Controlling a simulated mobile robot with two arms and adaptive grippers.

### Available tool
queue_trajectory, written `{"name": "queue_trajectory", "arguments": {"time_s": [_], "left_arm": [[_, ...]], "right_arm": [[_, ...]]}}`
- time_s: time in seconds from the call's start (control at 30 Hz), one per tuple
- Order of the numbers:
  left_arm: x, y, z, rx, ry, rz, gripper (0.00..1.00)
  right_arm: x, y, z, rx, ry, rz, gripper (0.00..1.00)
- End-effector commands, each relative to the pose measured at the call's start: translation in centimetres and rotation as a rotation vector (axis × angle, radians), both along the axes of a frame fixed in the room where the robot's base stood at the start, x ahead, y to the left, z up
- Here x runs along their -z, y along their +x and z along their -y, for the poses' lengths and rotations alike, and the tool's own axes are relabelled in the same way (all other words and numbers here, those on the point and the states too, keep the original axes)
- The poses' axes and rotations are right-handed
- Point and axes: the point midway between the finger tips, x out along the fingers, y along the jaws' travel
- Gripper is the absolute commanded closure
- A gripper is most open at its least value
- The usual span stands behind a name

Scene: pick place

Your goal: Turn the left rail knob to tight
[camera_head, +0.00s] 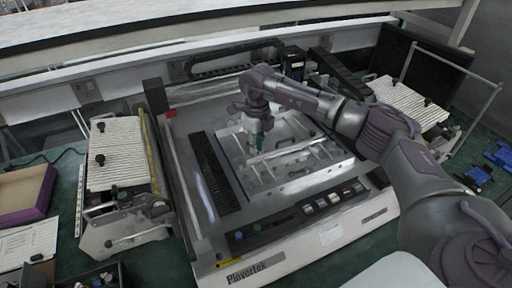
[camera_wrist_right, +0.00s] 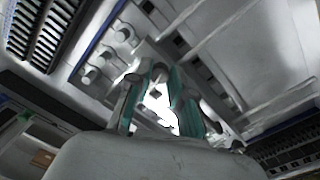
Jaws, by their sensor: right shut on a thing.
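My right gripper (camera_head: 257,143) reaches down over the left part of the metal rail fixture (camera_head: 318,176) inside the flat machine. In the right wrist view its teal-lined fingers (camera_wrist_right: 157,98) are close together around a small grey knob (camera_wrist_right: 158,72) on the fixture. The gripper is shut on this knob, which I take to be the left rail knob. The fingers hide much of it, and its turn angle cannot be read. In the head view the knob is hidden behind the gripper. My left gripper is not in view.
The machine's front panel (camera_head: 330,202) carries several buttons. Slatted units with black knobs stand at left (camera_head: 122,156) and right (camera_head: 408,98). A purple-edged box (camera_head: 28,190) and papers lie far left. Blue parts (camera_head: 478,175) lie at right on the green bench.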

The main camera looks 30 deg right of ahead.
Motion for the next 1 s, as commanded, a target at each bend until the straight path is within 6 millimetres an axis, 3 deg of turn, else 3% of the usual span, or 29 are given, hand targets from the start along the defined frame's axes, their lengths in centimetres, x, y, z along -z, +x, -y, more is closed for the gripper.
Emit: {"name": "queue_trajectory", "arguments": {"time_s": [0.6, 1.0], "left_arm": [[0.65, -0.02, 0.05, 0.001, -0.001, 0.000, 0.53], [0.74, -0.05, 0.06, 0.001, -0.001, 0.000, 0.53]], "right_arm": [[-0.07, -0.02, 0.06, 0.570, 0.001, 0.002, 1.00], [-0.09, -0.04, 0.06, 0.809, 0.000, 0.001, 1.00]]}}
